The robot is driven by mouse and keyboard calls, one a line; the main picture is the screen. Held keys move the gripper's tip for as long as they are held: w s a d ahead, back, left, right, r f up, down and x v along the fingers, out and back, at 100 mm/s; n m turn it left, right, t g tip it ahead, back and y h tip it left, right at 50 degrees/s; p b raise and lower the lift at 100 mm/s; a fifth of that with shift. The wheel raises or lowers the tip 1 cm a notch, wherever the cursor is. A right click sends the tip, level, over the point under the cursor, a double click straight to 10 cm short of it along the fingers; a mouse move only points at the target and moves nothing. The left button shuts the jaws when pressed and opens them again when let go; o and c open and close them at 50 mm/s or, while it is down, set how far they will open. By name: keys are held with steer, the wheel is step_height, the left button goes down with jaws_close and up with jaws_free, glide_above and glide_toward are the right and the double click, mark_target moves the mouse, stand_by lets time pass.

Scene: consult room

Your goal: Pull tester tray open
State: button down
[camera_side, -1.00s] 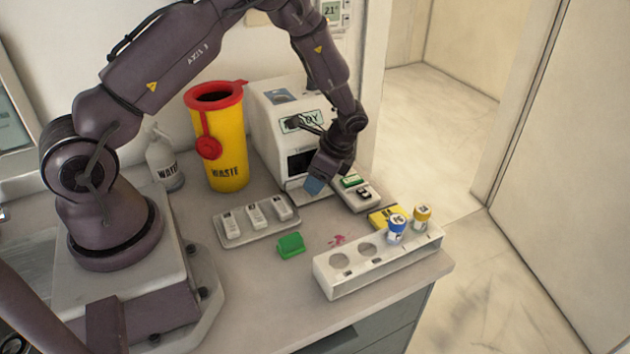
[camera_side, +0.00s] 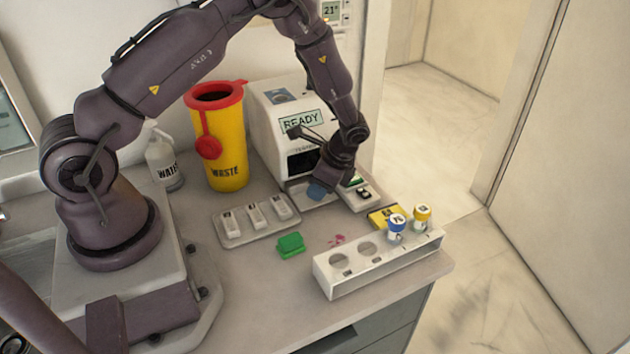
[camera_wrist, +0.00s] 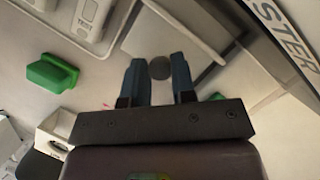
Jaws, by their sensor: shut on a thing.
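The tester is a white box (camera_side: 265,125) against the wall in the side view, with a green READY display and a dark front opening. Its pale flat tray (camera_side: 297,192) lies low in front of that opening. My gripper (camera_side: 317,191) is down at the tray's front, its blue fingers partly hiding it. In the wrist view my gripper (camera_wrist: 160,75) has its two blue fingers on either side of a round grey knob (camera_wrist: 160,68), shut on it. The pale tray surface (camera_wrist: 172,30) shows beyond the knob. How far the tray is out is hard to tell.
A yellow waste bin (camera_side: 228,150) stands left of the tester. A tray of white cassettes (camera_side: 238,238), a green block (camera_side: 290,245) and a white rack (camera_side: 335,290) with blue- and yellow-capped vials are in front. A small unit (camera_side: 362,200) sits close right of my gripper.

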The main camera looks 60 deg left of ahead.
steer(key=d, duration=0.8)
steer(key=shift+d, duration=0.1)
steer(key=c, duration=1)
jaws_free()
steer(key=shift+o, duration=0.2)
steer(key=v, duration=1.3)
